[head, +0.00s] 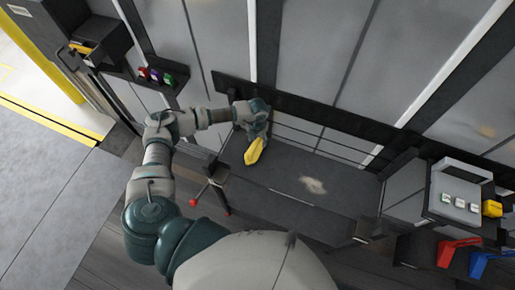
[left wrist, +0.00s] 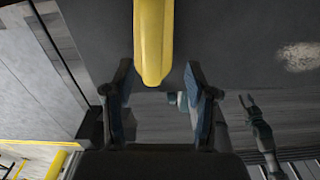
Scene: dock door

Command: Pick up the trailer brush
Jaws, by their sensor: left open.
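The trailer brush (head: 255,151) shows as a yellow, elongated piece on the dark grey surface below the wall rail. In the left wrist view its yellow part (left wrist: 153,40) comes down from the top edge. Its end lies just ahead of the fingertips, roughly centred between them. My left gripper (head: 257,122) is right by it, open and not closed on it. The fingers stand apart in the left wrist view (left wrist: 158,82). The rest of the brush is hidden or out of frame. A small forked shape (left wrist: 255,115) at right may be my right gripper.
A pale dusty patch (head: 313,185) lies right of the brush on otherwise clear surface. A black rail (head: 310,114) runs behind. A black bracket with red ends (head: 212,188) stands at front left. A grey box (head: 455,195) and red and blue items stand at right.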

